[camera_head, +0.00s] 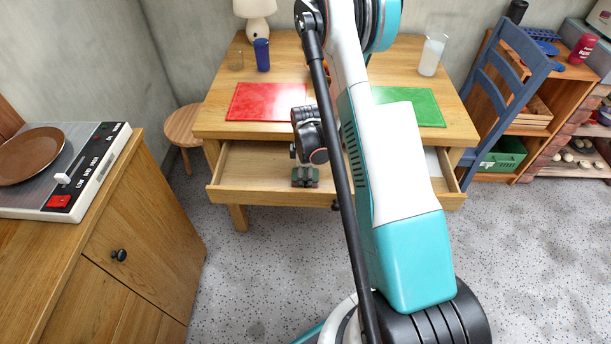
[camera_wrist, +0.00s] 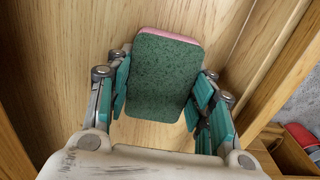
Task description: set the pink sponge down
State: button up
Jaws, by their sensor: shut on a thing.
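The pink sponge (camera_wrist: 166,72) is between the fingers of my gripper (camera_wrist: 160,92) in the wrist view. Its dark green scouring face is toward the camera, and a thin pink edge shows along its top. The fingers are shut on its left and right sides. In the head view my gripper (camera_head: 305,176) points down over the open drawer (camera_head: 245,190) of the wooden table. The sponge is small there and partly hidden by the gripper. I cannot tell whether it touches the drawer floor.
A red mat (camera_head: 262,102) and a green mat (camera_head: 412,106) lie on the table, with a blue cup (camera_head: 261,55), a lamp (camera_head: 256,14) and a whitish glass (camera_head: 432,54) behind. A blue chair (camera_head: 505,75) stands right. The drawer's left part is clear.

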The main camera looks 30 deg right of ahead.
aim_at(305, 174)
jog(key=o, duration=1.2)
jog(key=shift+f, duration=0.1)
notch_tip(305, 174, up, 12)
jog(key=p, duration=0.4)
jog(key=shift+r, duration=0.2)
